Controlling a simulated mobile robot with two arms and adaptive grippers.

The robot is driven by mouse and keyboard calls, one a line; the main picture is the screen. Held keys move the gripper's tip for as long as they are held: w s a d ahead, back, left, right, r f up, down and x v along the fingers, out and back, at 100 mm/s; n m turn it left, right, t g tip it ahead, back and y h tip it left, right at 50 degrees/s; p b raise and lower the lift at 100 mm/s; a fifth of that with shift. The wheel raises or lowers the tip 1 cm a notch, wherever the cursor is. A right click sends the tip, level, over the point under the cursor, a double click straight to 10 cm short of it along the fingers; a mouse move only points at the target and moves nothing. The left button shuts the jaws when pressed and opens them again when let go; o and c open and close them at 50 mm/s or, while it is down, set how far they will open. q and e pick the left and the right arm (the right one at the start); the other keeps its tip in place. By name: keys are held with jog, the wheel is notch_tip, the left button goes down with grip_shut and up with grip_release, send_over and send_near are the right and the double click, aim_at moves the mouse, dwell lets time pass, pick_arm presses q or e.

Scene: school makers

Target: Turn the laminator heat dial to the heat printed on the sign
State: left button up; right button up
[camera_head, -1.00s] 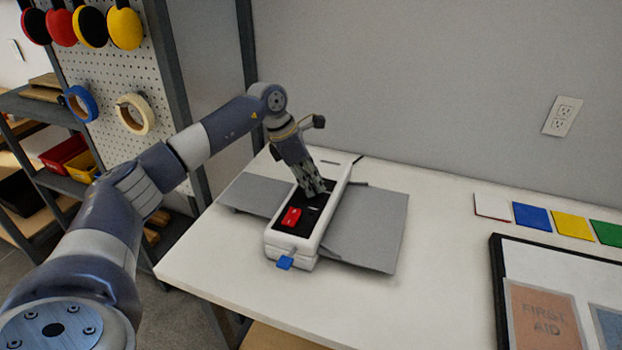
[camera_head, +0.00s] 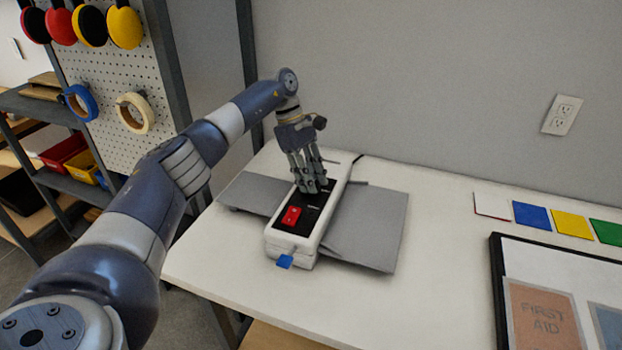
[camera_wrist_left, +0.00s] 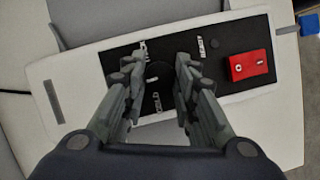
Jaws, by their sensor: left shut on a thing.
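The white laminator (camera_head: 308,248) stands on the table with a black panel on top. Its black heat dial (camera_wrist_left: 158,78) shows in the left wrist view with a short white mark, between my fingers. Printing beside the dial is partly hidden, with "COLD" and "READY" partly legible. A red switch (camera_wrist_left: 249,66) sits on the same panel. My left gripper (camera_head: 314,190) points down at the panel, and in the wrist view its fingers (camera_wrist_left: 161,72) are shut on the dial from both sides. I see no readable heat sign. My right gripper is out of view.
Grey trays (camera_head: 365,230) stick out on both sides of the laminator. A blue tab (camera_head: 285,261) is at its front end. Colour cards (camera_head: 532,215) and a black-framed board (camera_head: 497,285) lie to the right. White table between is clear.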

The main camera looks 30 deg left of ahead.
pick_arm(q)
jog(key=shift+m, duration=0.5)
jog(key=o, duration=1)
jog(key=v, duration=0.7)
jog(key=shift+w+a+r, duration=0.1)
jog(key=shift+w+r, duration=0.05)
jog(key=shift+r, duration=0.1)
